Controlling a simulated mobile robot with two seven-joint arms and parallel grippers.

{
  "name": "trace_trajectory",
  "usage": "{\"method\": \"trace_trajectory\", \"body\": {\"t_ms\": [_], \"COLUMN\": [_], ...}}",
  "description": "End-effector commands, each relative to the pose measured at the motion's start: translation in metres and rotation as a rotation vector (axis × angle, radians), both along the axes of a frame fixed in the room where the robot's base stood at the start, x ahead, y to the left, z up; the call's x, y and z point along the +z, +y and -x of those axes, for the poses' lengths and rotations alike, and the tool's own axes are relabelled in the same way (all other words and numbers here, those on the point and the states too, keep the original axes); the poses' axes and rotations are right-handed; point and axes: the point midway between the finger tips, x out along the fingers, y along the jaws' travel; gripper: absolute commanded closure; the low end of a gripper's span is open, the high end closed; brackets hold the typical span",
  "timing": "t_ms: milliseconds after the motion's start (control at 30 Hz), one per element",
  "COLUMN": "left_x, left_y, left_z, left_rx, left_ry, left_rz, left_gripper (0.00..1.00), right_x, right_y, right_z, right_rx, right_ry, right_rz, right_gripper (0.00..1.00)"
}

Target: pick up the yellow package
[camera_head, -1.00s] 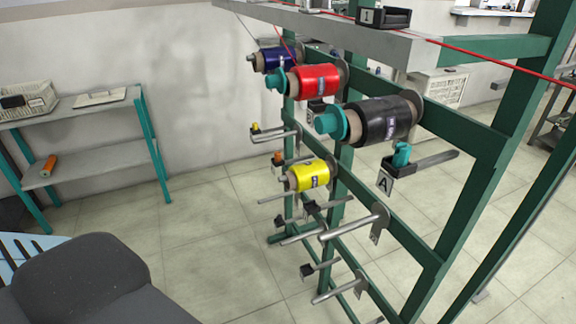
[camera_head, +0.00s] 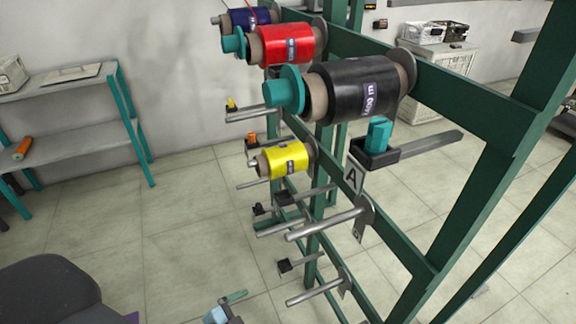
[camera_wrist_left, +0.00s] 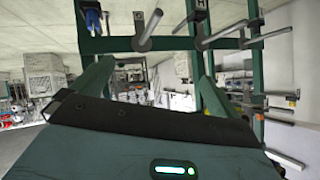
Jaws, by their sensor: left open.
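The yellow package (camera_head: 285,160) is a yellow-wrapped bobbin with a brown core. It hangs on a rod of the green rack, below the red and black bobbins in the head view. I cannot make it out in the left wrist view. A teal body with a dark front edge and a lit indicator, which looks like my left gripper (camera_wrist_left: 150,118), fills the bottom of that view. My right gripper is not seen.
A black bobbin (camera_head: 358,88), a red bobbin (camera_head: 287,45) and a dark blue bobbin (camera_head: 250,18) hang above on the green rack (camera_head: 400,240). Bare rods (camera_head: 325,226) stick out below. A shelf (camera_head: 70,140) stands left. The floor (camera_head: 185,220) between is clear.

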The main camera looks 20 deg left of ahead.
Motion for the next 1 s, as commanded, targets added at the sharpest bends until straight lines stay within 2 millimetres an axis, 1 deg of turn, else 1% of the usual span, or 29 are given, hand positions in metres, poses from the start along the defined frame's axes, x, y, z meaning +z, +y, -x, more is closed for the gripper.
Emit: {"method": "trace_trajectory", "body": {"t_ms": [33, 67, 100, 167, 200, 267, 300, 367, 400, 467, 500, 600, 700, 800, 900, 1000], "left_x": [-0.004, -0.002, 0.003, 0.011, 0.017, 0.028, 0.037, 0.051, 0.061, 0.079, 0.091, 0.121, 0.145, 0.163, 0.174, 0.179], "left_y": [0.007, 0.010, 0.015, 0.022, 0.028, 0.037, 0.044, 0.055, 0.063, 0.075, 0.084, 0.103, 0.118, 0.129, 0.135, 0.138], "left_z": [-0.023, -0.035, -0.053, -0.079, -0.095, -0.120, -0.136, -0.159, -0.174, -0.195, -0.207, -0.232, -0.248, -0.258, -0.263, -0.265], "left_rx": [-0.038, -0.058, -0.082, -0.118, -0.137, -0.165, -0.181, -0.200, -0.212, -0.223, -0.228, -0.232, -0.227, -0.221, -0.217, -0.215], "left_ry": [-0.039, -0.063, -0.098, -0.148, -0.183, -0.235, -0.268, -0.317, -0.351, -0.399, -0.429, -0.493, -0.537, -0.567, -0.584, -0.591], "left_rz": [-0.047, -0.073, -0.108, -0.163, -0.202, -0.261, -0.301, -0.366, -0.410, -0.475, -0.517, -0.614, -0.684, -0.734, -0.763, -0.773], "left_gripper": [0.00, 0.00, 0.00, 0.00, 0.00, 0.00, 0.00, 0.00, 0.00, 0.00, 0.00, 0.00, 0.00, 0.00, 0.00, 0.00], "right_x": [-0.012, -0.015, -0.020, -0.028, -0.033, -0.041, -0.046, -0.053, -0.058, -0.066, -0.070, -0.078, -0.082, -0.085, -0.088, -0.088], "right_y": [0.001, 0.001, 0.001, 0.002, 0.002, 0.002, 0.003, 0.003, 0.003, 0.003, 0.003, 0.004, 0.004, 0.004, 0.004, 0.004], "right_z": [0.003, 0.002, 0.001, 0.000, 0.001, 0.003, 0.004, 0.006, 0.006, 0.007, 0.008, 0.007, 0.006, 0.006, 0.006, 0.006], "right_rx": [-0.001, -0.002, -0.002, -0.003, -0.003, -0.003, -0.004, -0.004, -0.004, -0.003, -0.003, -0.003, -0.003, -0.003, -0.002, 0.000], "right_ry": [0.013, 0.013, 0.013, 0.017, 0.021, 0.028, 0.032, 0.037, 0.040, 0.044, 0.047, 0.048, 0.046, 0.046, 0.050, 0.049], "right_rz": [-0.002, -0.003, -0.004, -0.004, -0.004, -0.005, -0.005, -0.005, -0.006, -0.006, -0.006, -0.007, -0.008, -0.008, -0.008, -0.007], "right_gripper": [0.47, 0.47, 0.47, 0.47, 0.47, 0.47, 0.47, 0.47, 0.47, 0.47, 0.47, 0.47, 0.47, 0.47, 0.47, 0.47]}}
